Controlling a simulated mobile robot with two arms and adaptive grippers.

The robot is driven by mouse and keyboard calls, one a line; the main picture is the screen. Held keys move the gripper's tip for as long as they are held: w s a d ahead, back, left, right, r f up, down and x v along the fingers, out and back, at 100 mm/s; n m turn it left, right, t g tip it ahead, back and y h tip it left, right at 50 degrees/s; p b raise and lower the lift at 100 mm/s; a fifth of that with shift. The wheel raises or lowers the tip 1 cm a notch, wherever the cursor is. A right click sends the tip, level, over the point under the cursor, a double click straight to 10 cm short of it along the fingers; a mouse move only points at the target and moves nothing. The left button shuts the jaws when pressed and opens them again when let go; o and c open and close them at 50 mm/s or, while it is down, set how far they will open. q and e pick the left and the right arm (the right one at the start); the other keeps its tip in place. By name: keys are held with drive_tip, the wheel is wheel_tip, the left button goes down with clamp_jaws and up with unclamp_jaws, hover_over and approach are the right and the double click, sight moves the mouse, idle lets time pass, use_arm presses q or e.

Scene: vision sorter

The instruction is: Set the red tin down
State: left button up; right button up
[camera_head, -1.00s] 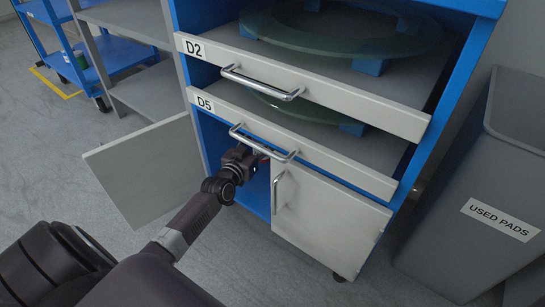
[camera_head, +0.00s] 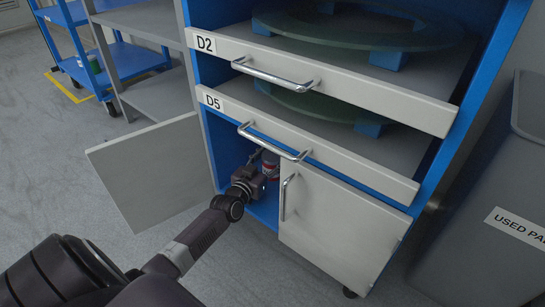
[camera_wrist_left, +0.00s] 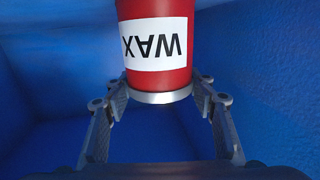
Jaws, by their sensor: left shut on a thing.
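The red tin (camera_wrist_left: 155,50) has a white label reading WAX, which appears upside down in the left wrist view, and a silver rim. My left gripper (camera_wrist_left: 158,92) is shut on it, with one finger on each side. In the head view the red tin (camera_head: 270,165) shows partly, inside the lower blue cabinet compartment (camera_head: 225,150), behind the handle of drawer D5. My left gripper there (camera_head: 263,174) reaches in through the open left side. Whether the tin touches the compartment floor is hidden. My right gripper is not in view.
The left cabinet door (camera_head: 150,170) stands open; the right door (camera_head: 340,235) is shut. Drawer fronts D2 (camera_head: 330,85) and D5 (camera_head: 320,150) hang above the arm. A grey USED PADS bin (camera_head: 480,220) stands at right, a blue cart (camera_head: 120,60) at back left.

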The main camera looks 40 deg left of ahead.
use_arm(q)
drive_tip(key=o, duration=1.5)
drive_tip(key=shift+s+r+p, duration=0.1)
drive_tip(key=shift+s+p, duration=0.1)
drive_tip(key=shift+p, duration=0.1)
drive_tip(key=s+p, duration=0.2)
drive_tip(key=s, duration=0.1)
drive_tip(key=s+p, duration=0.1)
drive_tip(key=s, duration=0.2)
drive_tip(key=s+d+p, duration=0.1)
drive_tip(key=s+p, duration=0.1)
drive_tip(key=s, duration=0.1)
drive_tip(key=shift+r+p, duration=0.3)
drive_tip(key=shift+r, duration=0.1)
drive_tip(key=shift+s+d+p, duration=0.15)
drive_tip(key=shift+s+p, duration=0.2)
drive_tip(key=shift+s, duration=0.65)
drive_tip(key=shift+s+f, duration=0.1)
drive_tip(key=shift+s, duration=0.2)
